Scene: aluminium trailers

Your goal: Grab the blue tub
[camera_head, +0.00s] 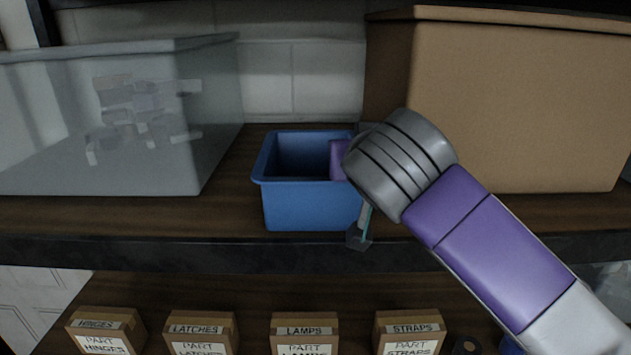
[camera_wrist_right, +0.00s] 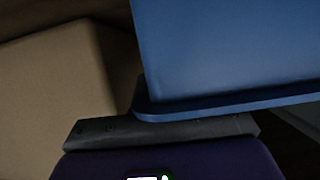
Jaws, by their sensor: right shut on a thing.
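The blue tub (camera_head: 308,206) stands upright on the wooden shelf, near its front edge. It has a rim and looks empty where I can see inside. My right gripper (camera_head: 358,228) is at the tub's right side and is shut on it, with one finger showing in front of the right wall. My wrist hides the tub's right end. In the right wrist view the tub (camera_wrist_right: 232,50) fills the upper right, with its rim close against the dark finger (camera_wrist_right: 165,130). My left gripper is not in view.
A translucent bin (camera_head: 60,150) stands left of the tub. A large cardboard box (camera_head: 520,110) stands to the right, behind my right arm. Several labelled small boxes (camera_head: 305,330) line the shelf below. A pale block wall (camera_head: 300,60) is behind.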

